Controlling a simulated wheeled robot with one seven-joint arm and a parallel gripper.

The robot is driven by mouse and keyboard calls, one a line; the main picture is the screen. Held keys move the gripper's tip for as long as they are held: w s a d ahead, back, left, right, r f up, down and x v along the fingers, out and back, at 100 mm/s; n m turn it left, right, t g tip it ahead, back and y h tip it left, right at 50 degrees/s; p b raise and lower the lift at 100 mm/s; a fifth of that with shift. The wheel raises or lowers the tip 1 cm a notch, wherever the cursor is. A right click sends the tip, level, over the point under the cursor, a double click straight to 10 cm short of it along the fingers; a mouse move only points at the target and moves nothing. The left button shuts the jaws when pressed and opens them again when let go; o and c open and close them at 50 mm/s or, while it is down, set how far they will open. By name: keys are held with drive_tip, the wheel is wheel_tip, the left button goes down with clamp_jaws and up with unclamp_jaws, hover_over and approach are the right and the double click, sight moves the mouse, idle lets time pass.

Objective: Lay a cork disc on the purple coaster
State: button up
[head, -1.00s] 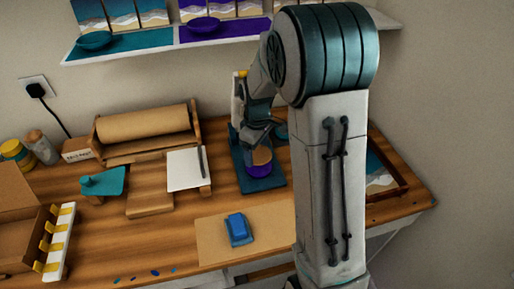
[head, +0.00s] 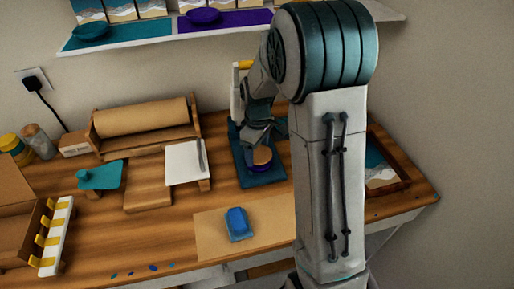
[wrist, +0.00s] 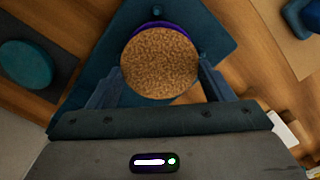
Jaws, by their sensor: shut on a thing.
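A round brown cork disc (wrist: 160,62) sits between the two fingers of my gripper (wrist: 160,88) in the wrist view, and the jaws are shut on it. The purple coaster (wrist: 160,26) shows as a thin rim past the disc's far edge; the rest is hidden under it. In the head view the cork disc (head: 262,155) is right over the purple coaster (head: 258,169), a little off to its right. I cannot tell if they touch. My gripper (head: 260,141) is above them, partly hidden by my arm. The coaster is on a dark teal base (head: 262,180).
A white upright with a yellow top (head: 237,95) stands behind the base. A white pad (head: 186,164) with a pen lies left of it. A blue block (head: 237,222) is on a brown mat (head: 208,240) in front. A framed tray (head: 385,170) lies right of my arm.

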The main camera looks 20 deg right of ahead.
drive_tip(key=shift+f, duration=0.15)
drive_tip(key=shift+f+b, duration=0.4)
drive_tip(key=shift+f, duration=0.1)
idle(0.5)
drive_tip(key=shift+f+b, duration=0.25)
drive_tip(key=shift+b, duration=0.05)
drive_tip(key=shift+f, duration=0.25)
idle(1.3)
drive_tip(key=o, duration=1)
drive_tip(key=shift+d+f, duration=0.1)
drive_tip(key=shift+d, duration=0.05)
